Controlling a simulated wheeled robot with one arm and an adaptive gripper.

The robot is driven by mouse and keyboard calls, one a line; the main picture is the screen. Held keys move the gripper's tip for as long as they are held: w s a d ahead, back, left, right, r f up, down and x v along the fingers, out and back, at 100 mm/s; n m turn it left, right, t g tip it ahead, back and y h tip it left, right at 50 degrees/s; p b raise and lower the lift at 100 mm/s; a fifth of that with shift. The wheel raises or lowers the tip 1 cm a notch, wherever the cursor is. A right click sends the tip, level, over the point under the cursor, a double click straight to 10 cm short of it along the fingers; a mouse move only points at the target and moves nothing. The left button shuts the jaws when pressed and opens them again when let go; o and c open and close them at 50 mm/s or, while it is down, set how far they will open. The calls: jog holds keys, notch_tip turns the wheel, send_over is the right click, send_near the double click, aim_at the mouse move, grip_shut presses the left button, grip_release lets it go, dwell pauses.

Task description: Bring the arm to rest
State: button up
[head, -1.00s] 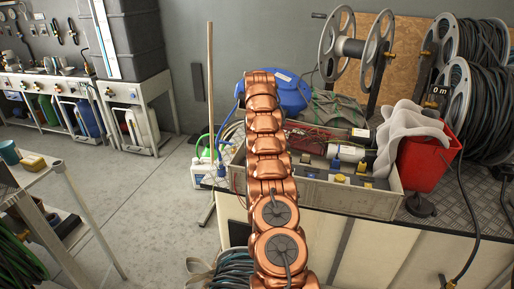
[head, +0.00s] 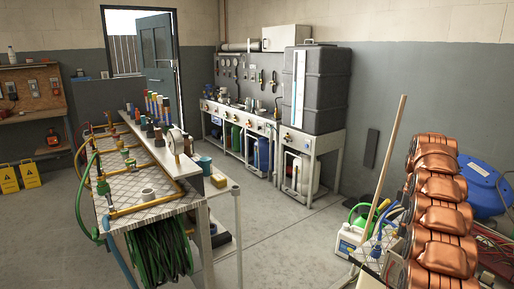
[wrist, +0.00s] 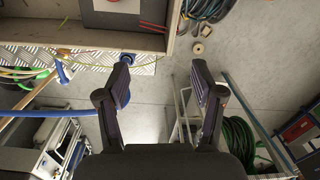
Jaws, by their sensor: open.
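My copper-coloured arm stands at the right edge of the head view, with its links stacked upward in front of the bench there. My gripper (wrist: 160,88) shows in the wrist view, its two dark fingers spread wide apart. Nothing is between the fingers; bare grey floor (wrist: 160,115) shows through the gap. The gripper itself is not visible in the head view.
A mesh-topped table (head: 140,190) with hoses and bottles stands left of centre. A wooden pole (head: 390,150) and a white jug (head: 348,240) are near my arm. A black tank (head: 312,88) stands at the back. Open floor (head: 280,240) lies between.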

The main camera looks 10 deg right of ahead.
jog(key=s+a+r+m+p, duration=0.1)
jog(key=s+a+r, duration=0.3)
jog(key=a, duration=0.5)
jog(key=s+a+r+m+p, duration=0.1)
jog(key=s+a+r, duration=0.3)
jog(key=a, duration=0.5)
jog(key=s+a+r+m+p, duration=0.1)
jog(key=s+a+r+m, duration=0.1)
jog(key=s+a, duration=0.55)
jog(key=s+a+f+m, duration=0.1)
jog(key=s+a, duration=0.3)
jog(key=s, duration=0.4)
jog(key=s+a+f+m+g+p, duration=0.1)
jog(key=s+a+f, duration=0.1)
jog(key=s+a, duration=0.3)
jog(key=s+a+f+m+p, duration=0.1)
jog(key=s+a, duration=0.3)
jog(key=s, duration=0.7)
jog(key=shift+s+a+f+g, duration=0.15)
jog(key=shift+a+f+g, duration=0.1)
jog(key=shift+f+g, duration=0.05)
jog(key=shift+c, duration=0.4)
